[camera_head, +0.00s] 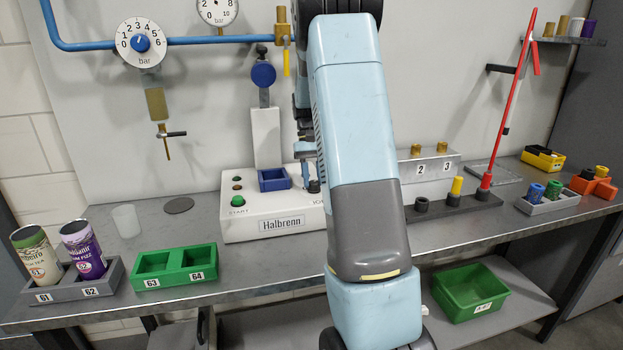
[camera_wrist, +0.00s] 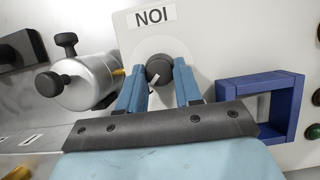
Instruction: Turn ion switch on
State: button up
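The ion switch (camera_wrist: 158,70) is a dark round knob with a white pointer mark, on the white Halbrenn machine (camera_head: 268,215). Its ION label (camera_wrist: 152,16) reads upside down in the wrist view. My gripper (camera_wrist: 158,75) is open, with its two blue fingers on either side of the knob and visible gaps between. The white mark slants towards the right finger in the wrist view. In the head view my arm covers part of the machine's right side, and the switch is only partly visible at the arm's edge.
A blue square holder (camera_head: 274,180) stands on the machine, close to my gripper in the wrist view. A silver cylinder with black knobs (camera_wrist: 85,82) lies on its other side. A green two-slot tray (camera_head: 174,267) and grey can tray (camera_head: 75,288) sit at left.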

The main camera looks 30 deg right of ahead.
jog(key=o, duration=0.4)
jog(key=shift+r, duration=0.3)
notch_tip(320, 180, up, 2)
jog(key=shift+w+r, duration=0.1)
jog(key=shift+r, duration=0.05)
jog(key=s+a+r, duration=0.1)
jog(key=s+r, duration=0.2)
jog(key=s, duration=0.1)
jog(key=s+a+r, duration=0.1)
jog(key=s+r, duration=0.2)
jog(key=s, duration=0.2)
jog(key=s+a+r, duration=0.2)
jog(key=s+r, duration=0.2)
jog(key=shift+s, duration=0.3)
